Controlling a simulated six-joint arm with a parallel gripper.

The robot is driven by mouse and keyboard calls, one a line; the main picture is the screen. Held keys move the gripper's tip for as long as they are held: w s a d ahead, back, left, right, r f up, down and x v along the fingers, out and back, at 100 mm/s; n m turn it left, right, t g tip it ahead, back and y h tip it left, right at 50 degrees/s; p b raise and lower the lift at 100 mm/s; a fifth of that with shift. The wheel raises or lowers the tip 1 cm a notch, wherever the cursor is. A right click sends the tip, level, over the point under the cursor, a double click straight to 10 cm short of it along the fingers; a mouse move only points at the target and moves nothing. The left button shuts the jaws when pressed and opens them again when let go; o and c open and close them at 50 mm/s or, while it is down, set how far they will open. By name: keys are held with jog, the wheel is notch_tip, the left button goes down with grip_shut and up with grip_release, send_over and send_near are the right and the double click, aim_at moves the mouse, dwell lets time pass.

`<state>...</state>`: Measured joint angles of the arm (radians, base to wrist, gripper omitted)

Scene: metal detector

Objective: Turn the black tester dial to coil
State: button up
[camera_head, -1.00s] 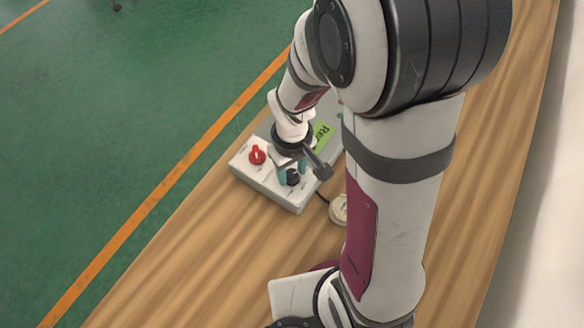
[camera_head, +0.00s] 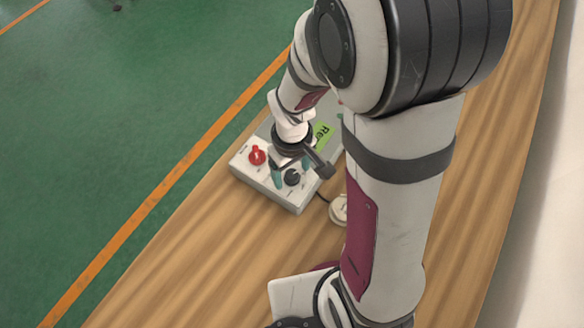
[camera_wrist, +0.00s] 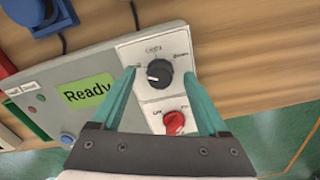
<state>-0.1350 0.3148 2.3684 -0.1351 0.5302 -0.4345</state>
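The black tester dial (camera_wrist: 159,74) sits on the white panel of a grey tester box. Its white pointer mark faces left in the wrist view. Labels stand at left, top and right of it; they are too small to read surely, and the left one is partly hidden by a finger. My gripper (camera_wrist: 160,82) is open, with one teal finger on each side of the dial and a visible gap to it. In the head view the dial (camera_head: 292,177) shows between the spread fingers of my gripper (camera_head: 291,173).
A red knob (camera_wrist: 174,122) is close beside the black dial, between my fingers in the wrist view. The box has a green "Ready" screen (camera_wrist: 88,93) and a blue button (camera_wrist: 67,138). A round pale object (camera_head: 339,209) lies on the wooden table beside the box.

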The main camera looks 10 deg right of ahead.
aim_at(292, 174)
notch_tip(292, 174, up, 16)
jog(key=s+f+m+y, duration=0.1)
jog(key=s+m, duration=0.9)
jog(key=s, duration=0.4)
jog(key=shift+f+m+y, duration=0.25)
jog(key=shift+m+y, duration=0.05)
jog(key=shift+y, duration=0.1)
jog(key=shift+d, duration=0.15)
dwell(0.7)
